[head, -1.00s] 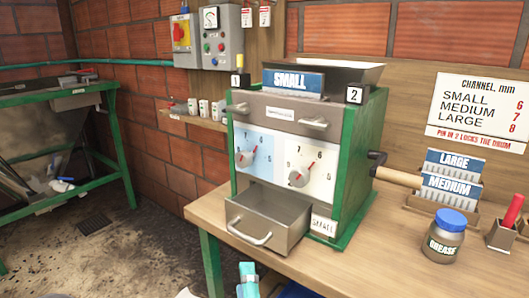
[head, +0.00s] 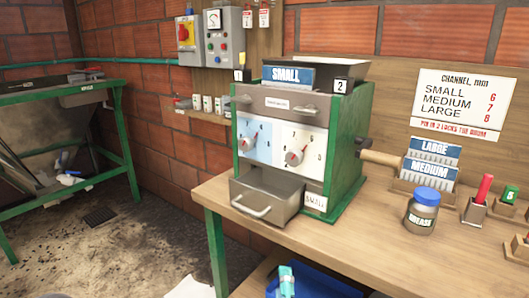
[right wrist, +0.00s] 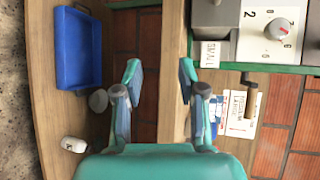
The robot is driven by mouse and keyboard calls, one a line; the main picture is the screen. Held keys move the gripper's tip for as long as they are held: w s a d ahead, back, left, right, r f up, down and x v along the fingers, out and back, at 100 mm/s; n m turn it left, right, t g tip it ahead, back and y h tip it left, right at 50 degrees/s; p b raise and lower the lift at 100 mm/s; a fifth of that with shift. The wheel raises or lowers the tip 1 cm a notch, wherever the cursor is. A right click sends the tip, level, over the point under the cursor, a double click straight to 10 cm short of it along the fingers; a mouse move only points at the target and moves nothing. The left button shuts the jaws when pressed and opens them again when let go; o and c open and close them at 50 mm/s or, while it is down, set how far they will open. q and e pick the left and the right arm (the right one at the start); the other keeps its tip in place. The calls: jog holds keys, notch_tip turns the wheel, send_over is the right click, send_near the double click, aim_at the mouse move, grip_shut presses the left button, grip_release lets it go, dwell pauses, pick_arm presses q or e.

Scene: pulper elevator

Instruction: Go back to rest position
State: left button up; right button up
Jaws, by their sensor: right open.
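My right gripper (head: 286,280) shows as a teal piece at the bottom edge of the head view, in front of the bench. In the right wrist view it (right wrist: 160,78) is open, with two teal fingers apart and nothing between them. The green and grey pulper machine (head: 350,130) stands on the wooden bench (head: 350,235), apart from the gripper. Its lower drawer (head: 285,203) is pulled out and looks empty. A SMALL plate (head: 286,75) stands at its top. My left gripper is not in view.
A blue tray (head: 335,281) lies low by the bench front, near the gripper; it also shows in the right wrist view (right wrist: 64,45). A grease jar (head: 422,211) and plate rack (head: 449,182) stand right. A green-framed table (head: 128,140) is left. Floor between is open.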

jog(key=w+d+f+n+g+h, duration=0.1)
jog(key=d+f+g, duration=0.1)
jog(key=d+f, duration=0.6)
jog(key=d+f+g+h, duration=0.1)
jog(key=d+f+g, duration=0.3)
jog(key=f, duration=0.9)
jog(key=s+d+f+n+g+y, duration=0.1)
jog(key=s+d+f+n, duration=0.1)
jog(key=f, duration=0.3)
jog(key=s+d+f+n+g, duration=0.1)
jog(key=s+f, duration=0.2)
jog(key=f, duration=0.2)
jog(key=s+a+f+n+g+y, duration=0.3)
jog(key=s+f+n, duration=0.1)
jog(key=s+n, duration=0.35)
jog(key=s+a+f+n+g+y, duration=0.2)
jog(key=s+a+f+n+g, duration=0.15)
jog(key=s+n, duration=0.35)
notch_tip(320, 180, up, 17)
jog(key=m+p, duration=0.1)
jog(key=p, duration=1.6)
jog(key=shift+s, duration=0.2)
jog(key=shift+f, duration=0.15)
